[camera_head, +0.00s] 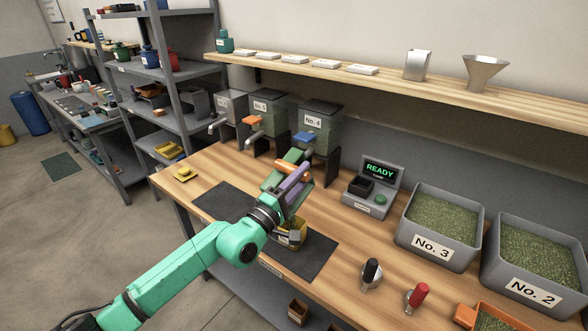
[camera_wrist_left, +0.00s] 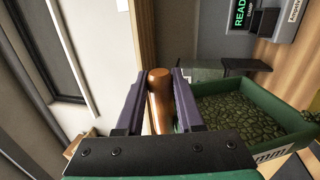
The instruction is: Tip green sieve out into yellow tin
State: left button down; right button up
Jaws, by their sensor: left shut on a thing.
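My left gripper (camera_head: 298,178) is shut on the brown handle of the green sieve (camera_wrist_left: 270,89). In the left wrist view the handle lies between the two purple fingers (camera_wrist_left: 160,85). Green beans (camera_wrist_left: 248,118) lie in the sieve, which is partly cut off by the picture's edge. In the head view the gripper hides much of the sieve. The yellow tin (camera_head: 300,237) stands on the dark mat (camera_head: 313,258), below the gripper and partly hidden by the arm. My right gripper does not show.
Dispensers, one marked No. 4 (camera_head: 320,122), stand behind the gripper. A scale reading READY (camera_head: 378,182) stands to the right, then grey bins No. 3 (camera_head: 430,245) and No. 2 (camera_head: 533,290). Two handled tools, black (camera_head: 371,270) and red (camera_head: 418,295), stand near the front edge.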

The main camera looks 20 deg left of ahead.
pick_arm(q)
jog(key=s+d+f+m+g+h+b, duration=0.1)
jog(key=s+d+f+m+h, duration=0.1)
jog(key=d+m, duration=0.5)
notch_tip(320, 180, down, 3)
jog(key=shift+s+d+r, duration=0.15)
jog(key=shift+s+d, duration=0.15)
jog(key=shift+s, duration=0.4)
jog(key=shift+r, duration=0.1)
dwell(0.8)
jog(key=shift+r+p, duration=0.6)
jog(key=shift+r, duration=0.8)
